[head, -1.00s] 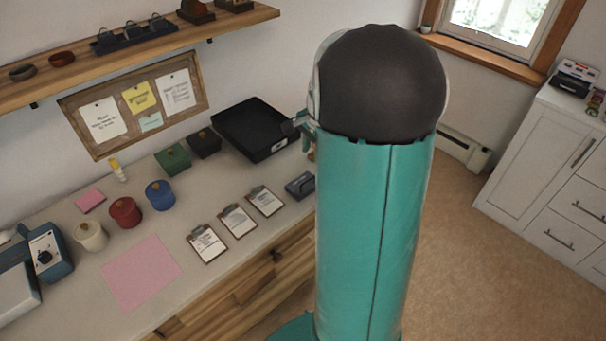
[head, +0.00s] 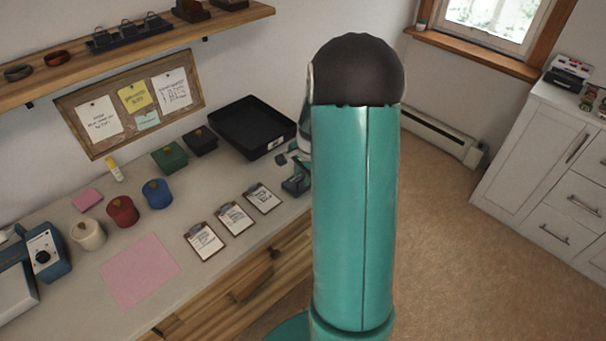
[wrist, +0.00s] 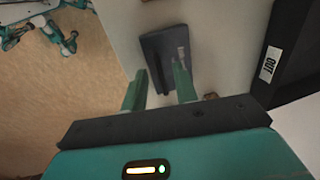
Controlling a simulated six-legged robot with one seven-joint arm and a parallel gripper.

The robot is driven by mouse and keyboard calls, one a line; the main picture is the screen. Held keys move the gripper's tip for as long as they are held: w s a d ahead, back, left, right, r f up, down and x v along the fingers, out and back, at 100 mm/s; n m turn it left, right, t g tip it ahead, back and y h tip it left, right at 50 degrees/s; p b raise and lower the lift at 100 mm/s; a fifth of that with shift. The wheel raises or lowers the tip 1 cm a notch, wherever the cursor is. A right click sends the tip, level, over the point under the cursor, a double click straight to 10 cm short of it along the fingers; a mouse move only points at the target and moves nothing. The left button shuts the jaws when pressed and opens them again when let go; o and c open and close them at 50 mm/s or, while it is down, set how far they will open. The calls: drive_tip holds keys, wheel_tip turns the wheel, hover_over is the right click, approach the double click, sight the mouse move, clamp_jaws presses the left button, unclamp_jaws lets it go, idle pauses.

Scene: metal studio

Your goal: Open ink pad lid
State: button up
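The ink pad is a small dark blue-grey rectangular case (head: 293,187) at the counter's front edge, partly hidden by my arm in the head view. In the wrist view the ink pad (wrist: 172,44) lies on the pale counter just past my fingertips, with faint lettering on its top and a dark raised strip along it. I cannot tell whether its lid is raised. My gripper (wrist: 161,68) is open, its two green fingers apart with the near end of the pad showing between them. The right fingertip overlaps the pad in the picture; contact cannot be told.
A black tray (head: 240,112) labelled OUT stands behind the pad, at the right in the wrist view. Several clipboards (head: 234,218) lie to the pad's left. Coloured lidded pots, a green box (head: 170,158) and a pink sheet (head: 140,270) are farther left. Floor lies beyond the counter edge.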

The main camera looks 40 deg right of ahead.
clamp_jaws()
